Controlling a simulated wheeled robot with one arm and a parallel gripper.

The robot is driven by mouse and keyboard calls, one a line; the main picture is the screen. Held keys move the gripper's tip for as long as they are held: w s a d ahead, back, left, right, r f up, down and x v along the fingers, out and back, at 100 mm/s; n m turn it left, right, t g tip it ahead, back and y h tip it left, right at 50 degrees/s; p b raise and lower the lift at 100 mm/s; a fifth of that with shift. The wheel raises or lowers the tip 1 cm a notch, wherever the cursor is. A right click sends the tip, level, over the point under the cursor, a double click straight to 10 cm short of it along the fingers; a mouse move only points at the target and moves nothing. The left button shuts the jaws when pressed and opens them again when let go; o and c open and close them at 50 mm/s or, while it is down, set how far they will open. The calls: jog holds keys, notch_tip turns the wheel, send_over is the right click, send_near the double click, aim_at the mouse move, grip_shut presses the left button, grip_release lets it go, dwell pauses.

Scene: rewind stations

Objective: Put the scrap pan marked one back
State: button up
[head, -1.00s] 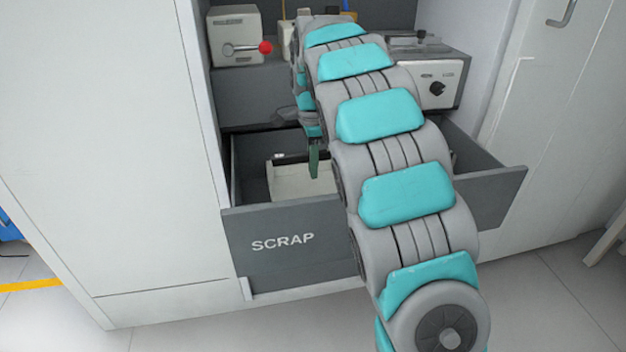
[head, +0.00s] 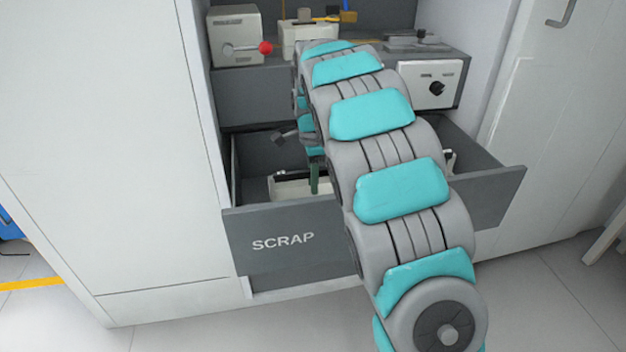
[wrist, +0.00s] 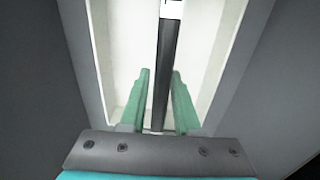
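The scrap pan (head: 288,190) is a pale, long tray with a dark bar along its top. It sits low inside the open drawer marked SCRAP (head: 250,255). In the wrist view the pale pan (wrist: 122,50) lies below my gripper, with its dark bar (wrist: 165,60) running lengthwise. My gripper (wrist: 161,85) has its green fingers on either side of the bar; a gap shows at the left finger, so it looks open. In the head view one green finger (head: 314,178) shows at the pan. A white label (wrist: 172,8) at the bar's far end is cut off, its mark unreadable.
My arm hides much of the drawer. On the shelf above stand a box with a red-knobbed lever (head: 237,38) and a white box with a dark dial (head: 433,84). Drawer walls stand close around the pan. A white cabinet front (head: 110,150) is at left.

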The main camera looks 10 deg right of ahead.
jog(key=shift+o, duration=1.1)
jog(key=shift+f, duration=0.15)
jog(key=r, duration=0.5)
jog(key=r+b, duration=0.1)
jog(key=r, duration=0.2)
jog(key=shift+s+a, duration=0.25)
jog(key=shift+s, duration=0.1)
